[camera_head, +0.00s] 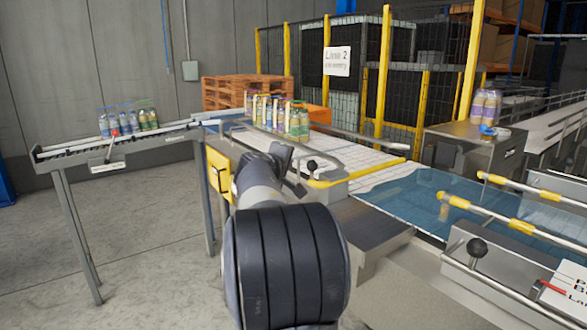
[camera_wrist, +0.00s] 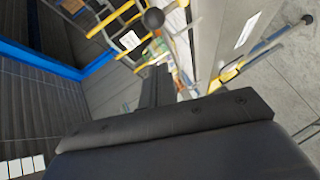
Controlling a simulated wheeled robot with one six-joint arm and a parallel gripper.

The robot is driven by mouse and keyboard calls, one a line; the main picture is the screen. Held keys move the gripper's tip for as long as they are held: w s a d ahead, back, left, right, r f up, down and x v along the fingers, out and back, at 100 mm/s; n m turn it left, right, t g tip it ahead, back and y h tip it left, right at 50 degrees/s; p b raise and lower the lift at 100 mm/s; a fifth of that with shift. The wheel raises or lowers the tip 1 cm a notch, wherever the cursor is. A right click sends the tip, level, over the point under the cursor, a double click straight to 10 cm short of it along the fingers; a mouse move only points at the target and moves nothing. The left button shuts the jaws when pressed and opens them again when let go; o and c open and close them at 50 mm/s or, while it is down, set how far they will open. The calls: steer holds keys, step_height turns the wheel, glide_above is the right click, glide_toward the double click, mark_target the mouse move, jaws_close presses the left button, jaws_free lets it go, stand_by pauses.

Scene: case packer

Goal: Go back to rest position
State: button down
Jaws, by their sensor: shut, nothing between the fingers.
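My arm reaches forward over the front of the line in the head view, and my gripper (camera_head: 284,158) shows as a small dark shape at its far end. It is in front of the conveyor guard rail and appears apart from the bottles. In the wrist view my dark gripper (camera_wrist: 157,84) points up the picture, with its fingers together and nothing between them. The wrist housing fills the bottom of that view.
Bottles (camera_head: 277,115) stand on the white conveyor (camera_head: 345,158), with more bottles (camera_head: 128,122) on the left side conveyor. A yellow-tipped rail and black knob (camera_head: 312,166) lie close right of my gripper. Blue film (camera_head: 420,200) covers the right. Open floor (camera_head: 150,210) lies left.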

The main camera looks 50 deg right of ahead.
steer(key=v, duration=0.5)
steer(key=shift+w+a+b, duration=0.1)
steer(key=shift+a+b, duration=0.15)
steer(key=shift+b, duration=0.15)
steer(key=s+d+p+x, duration=0.1)
steer(key=s+p+x, duration=0.1)
steer(key=x, duration=1.1)
steer(key=shift+s+f+p, duration=0.25)
steer(key=shift+s+p, duration=0.05)
steer(key=shift+p, duration=0.2)
steer(key=shift+a, duration=0.1)
